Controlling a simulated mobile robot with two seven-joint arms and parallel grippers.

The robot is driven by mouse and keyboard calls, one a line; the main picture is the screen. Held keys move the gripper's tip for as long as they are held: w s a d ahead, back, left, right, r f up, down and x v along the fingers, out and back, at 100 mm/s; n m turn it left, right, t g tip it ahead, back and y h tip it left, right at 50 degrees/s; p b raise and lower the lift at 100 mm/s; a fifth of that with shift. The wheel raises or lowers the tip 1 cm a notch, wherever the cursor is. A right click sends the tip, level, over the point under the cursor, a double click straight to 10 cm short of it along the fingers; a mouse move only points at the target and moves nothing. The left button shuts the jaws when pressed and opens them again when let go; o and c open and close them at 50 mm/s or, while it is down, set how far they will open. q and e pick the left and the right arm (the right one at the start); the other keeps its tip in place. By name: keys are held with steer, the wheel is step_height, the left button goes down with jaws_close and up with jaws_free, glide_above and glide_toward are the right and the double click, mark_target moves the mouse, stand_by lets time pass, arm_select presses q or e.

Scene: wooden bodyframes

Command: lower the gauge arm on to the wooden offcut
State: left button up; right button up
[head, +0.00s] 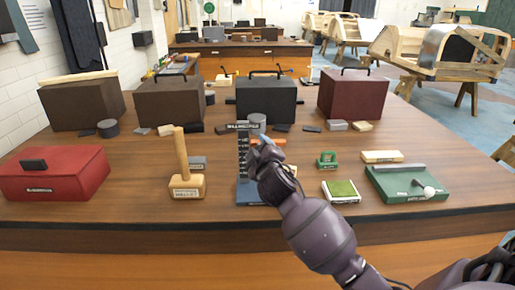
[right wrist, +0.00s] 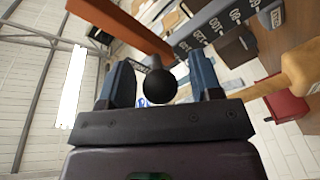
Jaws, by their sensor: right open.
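The height gauge has a blue base (head: 249,195) and an upright dark scale (head: 243,153) with white marks near the table's front middle. Its orange gauge arm (head: 275,142) sticks out to the right, high on the scale, partly behind my right gripper (head: 263,150). In the right wrist view, the orange arm (right wrist: 122,27) and numbered scale (right wrist: 220,22) lie beyond the fingers. A round black knob (right wrist: 159,86) shows between the fingers of my open right gripper (right wrist: 163,85); contact cannot be told. A pale wooden piece (head: 291,169), possibly the offcut, is mostly hidden behind the gripper. My left gripper is not in view.
A wooden mallet (head: 186,184) stands left of the gauge, with a red box (head: 55,173) farther left. A green-topped pad (head: 341,190), a small green item (head: 327,160) and a green board (head: 407,184) lie right. Several cases, including a black one (head: 266,101), stand behind.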

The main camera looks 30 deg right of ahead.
steer(key=shift+w+d, duration=0.25)
steer(key=shift+w, duration=0.4)
steer(key=shift+c, duration=0.2)
jaws_close()
step_height(320, 180, down, 7)
steer(key=b, duration=0.2)
steer(key=shift+r+b, duration=0.1)
steer(key=shift+b, duration=0.2)
steer(key=shift+f, duration=0.5)
